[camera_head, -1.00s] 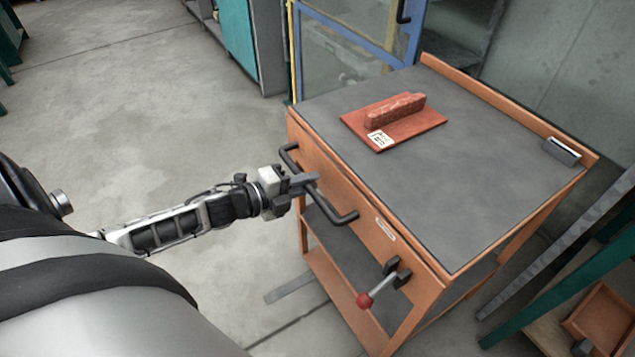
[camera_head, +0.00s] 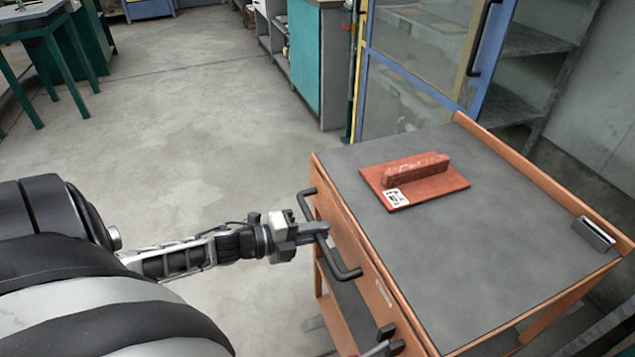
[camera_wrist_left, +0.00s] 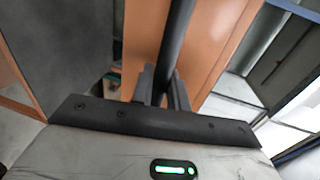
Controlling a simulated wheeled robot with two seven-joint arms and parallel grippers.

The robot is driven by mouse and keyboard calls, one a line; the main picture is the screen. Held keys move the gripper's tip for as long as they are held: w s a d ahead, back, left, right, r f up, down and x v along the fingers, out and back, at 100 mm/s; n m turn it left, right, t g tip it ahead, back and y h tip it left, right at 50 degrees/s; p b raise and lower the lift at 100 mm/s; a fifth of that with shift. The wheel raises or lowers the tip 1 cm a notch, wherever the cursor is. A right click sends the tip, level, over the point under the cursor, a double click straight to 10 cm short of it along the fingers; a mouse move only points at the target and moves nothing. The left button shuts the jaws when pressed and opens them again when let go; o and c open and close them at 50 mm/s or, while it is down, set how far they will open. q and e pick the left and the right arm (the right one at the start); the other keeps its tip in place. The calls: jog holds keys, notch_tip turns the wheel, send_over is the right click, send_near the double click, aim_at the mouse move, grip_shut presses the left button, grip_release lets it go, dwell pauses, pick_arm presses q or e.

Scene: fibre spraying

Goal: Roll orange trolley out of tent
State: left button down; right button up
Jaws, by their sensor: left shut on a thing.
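The orange trolley (camera_head: 333,205) stands at the right in the head view, with a dark grey top. A black bar handle (camera_head: 344,270) sticks out from its near left side. My left gripper (camera_head: 316,231) is shut on this handle, around its middle part. In the left wrist view the black handle (camera_wrist_left: 178,45) runs up from between the fingers (camera_wrist_left: 163,88), with the orange trolley panel behind it. A red plate with a rough brick-like block (camera_head: 415,169) and a small white label lies on the trolley top. No tent can be made out.
A blue-framed cabinet with glass doors (camera_head: 415,60) stands right behind the trolley. A teal cupboard (camera_head: 304,60) is left of it. A green-legged table (camera_head: 60,50) is at the far left. The grey concrete floor (camera_head: 200,120) between is clear.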

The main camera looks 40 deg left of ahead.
pick_arm(q)
jog(key=c, duration=1.4)
grip_release()
jog(key=shift+c, duration=0.2)
pick_arm(e)
jog(key=shift+r, duration=0.1)
jog(key=shift+s, duration=0.1)
pick_arm(q)
jog(key=shift+s, duration=0.1)
jog(key=p+v, duration=0.1)
jog(key=v, duration=1.4)
jog(key=shift+s+a, duration=0.3)
pick_arm(e)
jog(key=shift+d+r, duration=0.1)
jog(key=shift+r, duration=0.05)
pick_arm(q)
jog(key=shift+r, duration=0.1)
